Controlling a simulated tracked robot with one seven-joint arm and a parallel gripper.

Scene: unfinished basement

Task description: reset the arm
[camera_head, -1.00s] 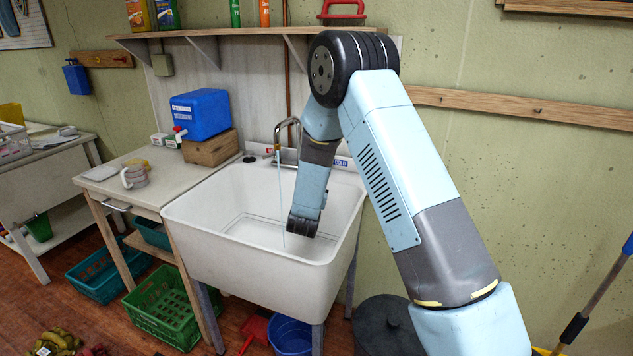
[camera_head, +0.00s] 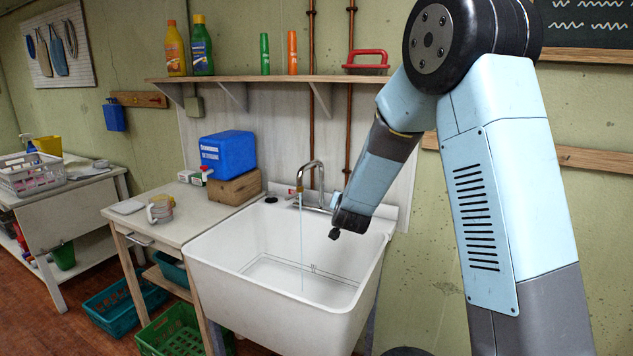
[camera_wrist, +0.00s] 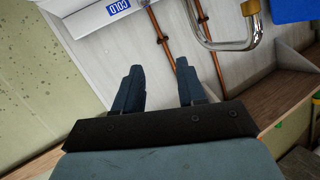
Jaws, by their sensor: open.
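My gripper (camera_head: 338,231) hangs over the right rear part of the white sink (camera_head: 222,297), near the faucet (camera_head: 314,172). In the wrist view my gripper (camera_wrist: 157,84) has its two dark fingers spread apart with nothing between them. The faucet's curved spout also shows at the top right of the wrist view (camera_wrist: 222,44). A thin stream of water falls from the faucet into the sink. The sink's bottom looks bare apart from the water.
A side table (camera_head: 190,217) left of the sink holds a mug (camera_head: 160,208) and a blue container (camera_head: 228,153) on a wooden block. A shelf (camera_head: 270,79) with bottles and a red-handled tool runs above the sink. Green crates (camera_head: 172,333) stand below.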

